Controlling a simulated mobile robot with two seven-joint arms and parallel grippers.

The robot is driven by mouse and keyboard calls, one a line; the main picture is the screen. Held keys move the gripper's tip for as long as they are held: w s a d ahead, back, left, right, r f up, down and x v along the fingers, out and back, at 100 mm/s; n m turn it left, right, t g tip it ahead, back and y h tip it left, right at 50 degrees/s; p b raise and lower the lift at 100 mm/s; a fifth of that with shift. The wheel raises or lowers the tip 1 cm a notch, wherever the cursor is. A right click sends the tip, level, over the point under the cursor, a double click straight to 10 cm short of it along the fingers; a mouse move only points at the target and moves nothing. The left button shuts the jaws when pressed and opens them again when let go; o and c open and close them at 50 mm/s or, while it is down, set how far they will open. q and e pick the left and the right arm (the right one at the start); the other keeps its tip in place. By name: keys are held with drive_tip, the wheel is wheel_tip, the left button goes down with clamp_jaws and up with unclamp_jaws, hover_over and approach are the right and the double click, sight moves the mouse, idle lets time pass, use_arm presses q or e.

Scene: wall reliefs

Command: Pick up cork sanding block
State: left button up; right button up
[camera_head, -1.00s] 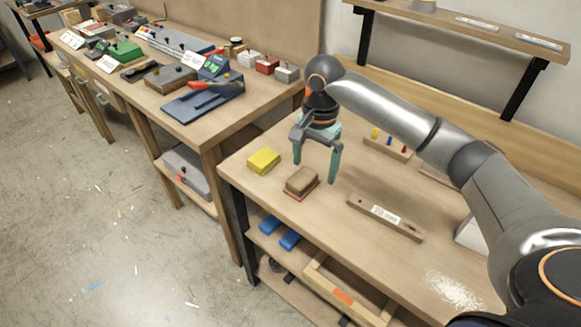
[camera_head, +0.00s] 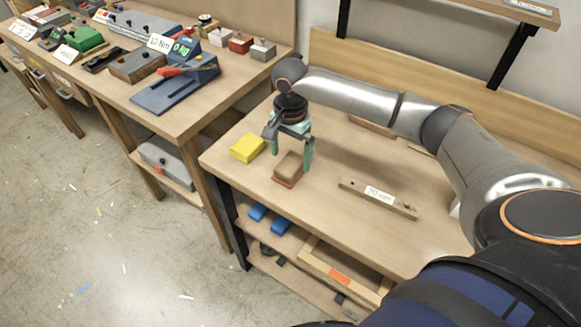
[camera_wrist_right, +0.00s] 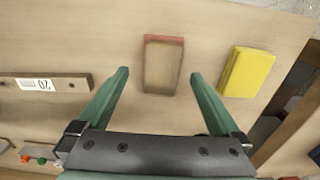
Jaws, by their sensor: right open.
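The cork sanding block (camera_head: 289,167) is a brown block with a reddish layer along its underside, lying on the wooden workbench (camera_head: 330,232) near its front left edge. In the right wrist view the block (camera_wrist_right: 163,66) lies ahead of and between the two fingers, apart from them. My right gripper (camera_head: 291,160) has green fingers pointing down, spread at and just behind the block in the head view; it also shows in the right wrist view (camera_wrist_right: 158,76), open and empty. My left gripper is not in view.
A yellow block (camera_head: 247,148) lies just left of the cork block. A wooden bar labelled 20 mm (camera_head: 378,197) lies to the right. A second bench (camera_head: 130,80) with tools stands at left.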

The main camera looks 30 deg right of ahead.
sight(289, 164)
wheel_tip(289, 164, down, 4)
drive_tip(key=shift+w+a, duration=0.1)
drive_tip(key=shift+w, duration=0.05)
drive_tip(key=c, duration=1.5)
drive_tip(key=shift+r, duration=0.1)
drive_tip(key=shift+c, duration=0.2)
